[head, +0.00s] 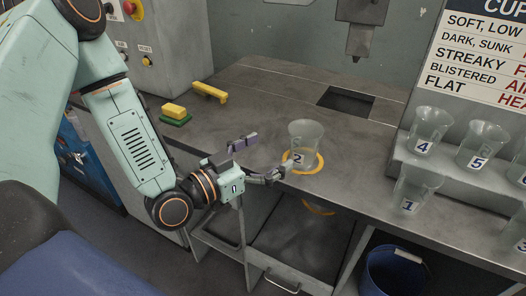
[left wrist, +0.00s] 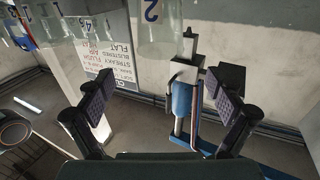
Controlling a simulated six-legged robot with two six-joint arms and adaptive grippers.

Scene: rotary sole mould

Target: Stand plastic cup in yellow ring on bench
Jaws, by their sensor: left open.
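A clear plastic cup marked 2 (head: 308,135) stands upright on the bench, with its base inside the yellow ring (head: 318,165). The cup also shows upside down at the top of the left wrist view (left wrist: 157,38). My left gripper (head: 269,155) is open beside the cup, on its left, with its fingers pointing toward it. In the left wrist view its two fingers (left wrist: 160,80) are wide apart with nothing between them. Whether a fingertip touches the cup or ring is hard to tell. My right gripper is not in view.
Other numbered clear cups, such as cup 4 (head: 428,130) and cup 1 (head: 412,190), stand at the right. A yellow-and-green block (head: 174,112) and a yellow handle (head: 209,92) are at the back left. A blue bucket (head: 392,272) is below the bench.

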